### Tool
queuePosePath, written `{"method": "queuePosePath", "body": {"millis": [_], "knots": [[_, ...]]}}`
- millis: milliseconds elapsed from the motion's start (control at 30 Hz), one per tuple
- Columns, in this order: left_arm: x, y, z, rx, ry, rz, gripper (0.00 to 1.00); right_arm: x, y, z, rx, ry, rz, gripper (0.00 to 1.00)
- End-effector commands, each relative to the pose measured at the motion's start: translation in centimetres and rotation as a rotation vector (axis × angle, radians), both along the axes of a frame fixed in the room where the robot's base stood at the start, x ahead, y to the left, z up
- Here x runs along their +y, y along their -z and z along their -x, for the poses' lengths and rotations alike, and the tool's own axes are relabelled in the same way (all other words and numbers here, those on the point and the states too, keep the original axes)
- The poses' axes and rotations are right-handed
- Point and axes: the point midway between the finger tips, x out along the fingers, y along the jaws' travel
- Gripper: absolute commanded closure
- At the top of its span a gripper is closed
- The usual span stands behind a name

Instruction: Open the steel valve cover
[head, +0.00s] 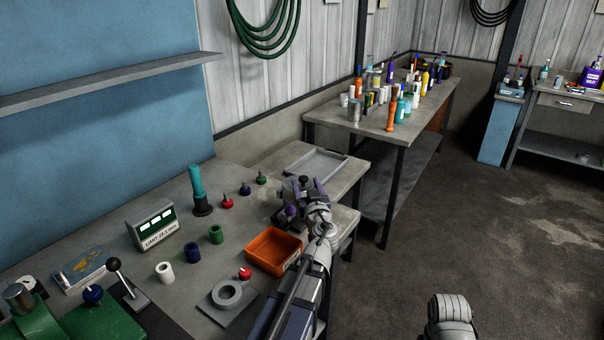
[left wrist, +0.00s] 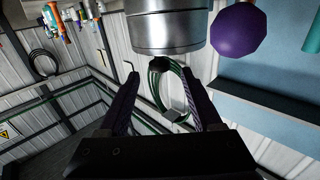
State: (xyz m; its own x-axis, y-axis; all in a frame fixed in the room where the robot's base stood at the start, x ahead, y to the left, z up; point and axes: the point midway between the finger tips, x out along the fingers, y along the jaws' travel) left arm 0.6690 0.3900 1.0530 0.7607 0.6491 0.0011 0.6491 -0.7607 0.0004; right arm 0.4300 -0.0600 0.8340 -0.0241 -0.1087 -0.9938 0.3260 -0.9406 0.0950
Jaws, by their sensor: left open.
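A steel cylinder with a flat, ringed underside (left wrist: 166,28) shows large at the top of the left wrist view; I take it to be the steel valve cover. My left gripper (left wrist: 158,78) is open, its two dark fingers apart just below the cylinder in that view. Nothing is seen held, and I cannot tell whether a fingertip touches the steel. In the head view the left gripper (head: 309,187) is over the right end of the near bench, and it hides most of what lies there.
A purple knob (left wrist: 238,32) is close beside the cylinder. The near bench (head: 130,285) holds an orange bin (head: 273,251), a teal column (head: 197,186), a display box (head: 152,224) and several small coloured parts. A grey tray (head: 316,163) lies behind the gripper. Open floor (head: 500,250) is at right.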

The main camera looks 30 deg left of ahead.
Motion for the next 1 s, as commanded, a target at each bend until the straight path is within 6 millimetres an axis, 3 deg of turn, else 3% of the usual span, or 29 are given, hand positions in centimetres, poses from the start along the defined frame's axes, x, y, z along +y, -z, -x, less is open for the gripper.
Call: {"method": "queuePosePath", "body": {"millis": [500, 833, 1000], "knots": [[4.4, 0.0, -5.3, 0.001, -0.002, 0.001, 0.34, 0.0, 0.0, 0.0, 0.000, 0.000, 0.000, 0.50], [4.8, 0.0, -5.7, 0.001, 0.000, 0.001, 0.34, 0.0, 0.0, 0.0, 0.000, 0.000, 0.000, 0.50], [4.8, 0.0, -5.7, 0.001, -0.001, 0.001, 0.52, 0.0, 0.0, 0.0, 0.000, 0.000, 0.000, 0.50]]}}
